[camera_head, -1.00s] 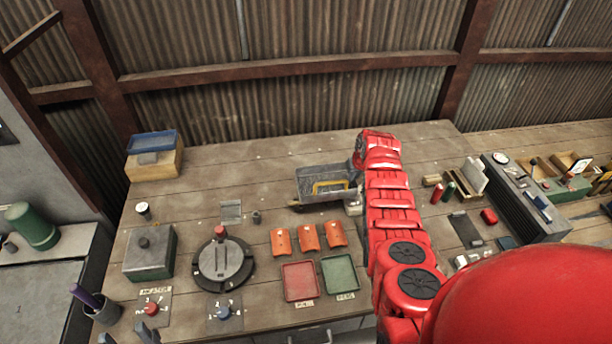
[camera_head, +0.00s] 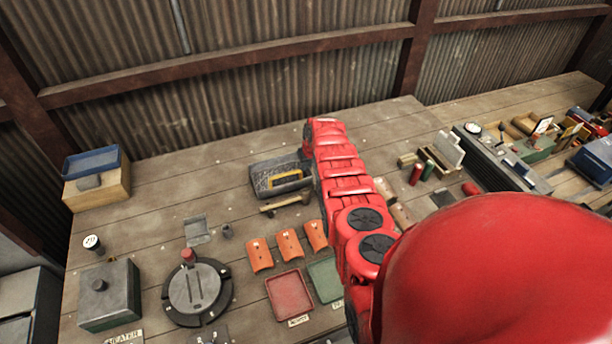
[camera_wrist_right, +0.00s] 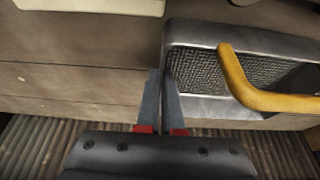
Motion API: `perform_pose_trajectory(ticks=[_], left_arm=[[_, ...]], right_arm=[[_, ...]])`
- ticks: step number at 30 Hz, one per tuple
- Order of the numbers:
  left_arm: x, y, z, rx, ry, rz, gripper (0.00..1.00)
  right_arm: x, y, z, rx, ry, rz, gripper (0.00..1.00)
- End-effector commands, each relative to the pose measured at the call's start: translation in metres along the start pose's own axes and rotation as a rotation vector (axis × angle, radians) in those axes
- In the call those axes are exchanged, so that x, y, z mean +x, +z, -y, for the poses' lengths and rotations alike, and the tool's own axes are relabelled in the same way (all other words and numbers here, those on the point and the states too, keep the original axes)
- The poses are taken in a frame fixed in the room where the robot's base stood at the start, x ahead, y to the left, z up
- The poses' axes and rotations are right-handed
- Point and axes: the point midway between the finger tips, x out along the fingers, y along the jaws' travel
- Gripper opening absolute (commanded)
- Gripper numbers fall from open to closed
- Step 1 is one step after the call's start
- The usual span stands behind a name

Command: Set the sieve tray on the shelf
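The sieve tray (camera_head: 265,165) is a worn grey metal tray with a yellow handle, in the middle of the head view beside the end of my right arm. In the right wrist view its mesh, grey rim and yellow handle (camera_wrist_right: 240,80) show at the right. My right gripper (camera_wrist_right: 161,74) has its fingers close together at the tray's left edge, with the rim between them. The gripper itself is hidden behind the arm in the head view. My left gripper is not in view. I cannot pick out a shelf with certainty.
A wooden bar (camera_head: 287,204) lies just in front of the tray. Orange pieces (camera_head: 289,244), a red tray (camera_head: 289,295) and a round grey fixture (camera_head: 195,290) stand nearer. The bench's back middle is clear.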

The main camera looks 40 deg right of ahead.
Motion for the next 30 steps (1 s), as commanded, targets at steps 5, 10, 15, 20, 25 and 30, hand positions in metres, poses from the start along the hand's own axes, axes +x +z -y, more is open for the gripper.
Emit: perform_pose_trajectory(ticks=[5,10,15,20,25,30], left_arm=[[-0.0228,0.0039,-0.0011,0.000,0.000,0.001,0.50],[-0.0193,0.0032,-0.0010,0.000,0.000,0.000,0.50],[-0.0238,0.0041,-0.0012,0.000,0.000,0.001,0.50],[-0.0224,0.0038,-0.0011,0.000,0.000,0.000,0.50],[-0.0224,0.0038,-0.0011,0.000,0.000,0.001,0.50],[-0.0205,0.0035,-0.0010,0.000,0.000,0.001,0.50]], right_arm=[[0.0220,0.0085,0.0003,0.000,-0.001,-0.001,0.00],[0.0191,0.0075,0.0004,0.000,-0.001,-0.001,0.00],[0.0233,0.0094,0.0004,0.000,-0.001,-0.001,0.00],[0.0221,0.0093,0.0003,-0.001,0.000,0.000,0.29],[0.0223,0.0096,0.0004,-0.001,-0.001,0.001,0.34],[0.0206,0.0090,0.0004,-0.001,-0.001,0.001,0.34]])
